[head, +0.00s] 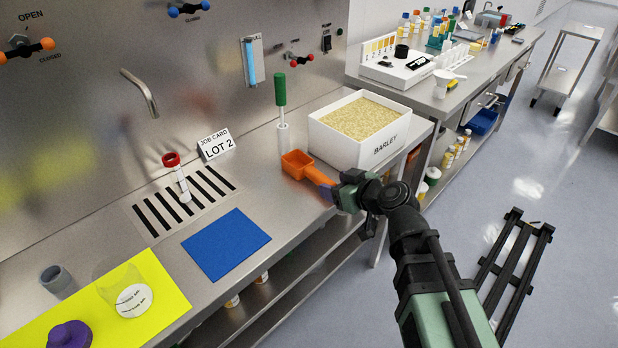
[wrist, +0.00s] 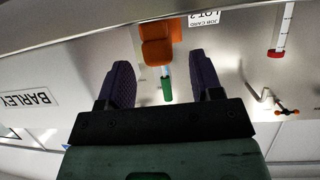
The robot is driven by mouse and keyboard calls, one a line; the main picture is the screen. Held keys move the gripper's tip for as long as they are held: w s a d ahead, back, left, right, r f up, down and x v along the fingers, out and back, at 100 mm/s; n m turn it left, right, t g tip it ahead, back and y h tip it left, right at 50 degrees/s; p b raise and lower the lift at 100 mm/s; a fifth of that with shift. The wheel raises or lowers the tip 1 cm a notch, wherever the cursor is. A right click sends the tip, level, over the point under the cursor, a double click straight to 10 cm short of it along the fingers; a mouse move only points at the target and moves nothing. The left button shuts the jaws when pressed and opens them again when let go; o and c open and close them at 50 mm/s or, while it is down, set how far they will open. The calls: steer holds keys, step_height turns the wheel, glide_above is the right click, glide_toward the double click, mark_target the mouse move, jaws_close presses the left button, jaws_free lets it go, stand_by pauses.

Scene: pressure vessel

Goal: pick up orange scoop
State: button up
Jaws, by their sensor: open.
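The orange scoop (head: 297,164) lies on the steel bench in front of the white barley box, its bowl to the left and its handle toward my gripper. My gripper (head: 328,190) is at the handle end of the scoop in the head view and hides part of the handle. In the wrist view, its two purple fingers (wrist: 163,72) are apart, and the orange scoop (wrist: 158,45) shows ahead, between the fingertips. I cannot tell whether either finger touches it.
The barley box (head: 360,130) stands close behind the scoop. A green-handled tool (head: 280,92) stands upright behind it. A job card (head: 216,145), a red-capped tube (head: 178,178) and a blue mat (head: 226,244) are to the left. Bare bench lies between mat and scoop.

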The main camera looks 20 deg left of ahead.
mark_target(331, 183)
steer(key=b+x, duration=0.1)
steer(key=x, duration=0.3)
steer(key=shift+w+a+f, duration=0.1)
steer(key=shift+a+f, duration=0.05)
steer(key=shift+a, duration=0.05)
steer(key=c, duration=1)
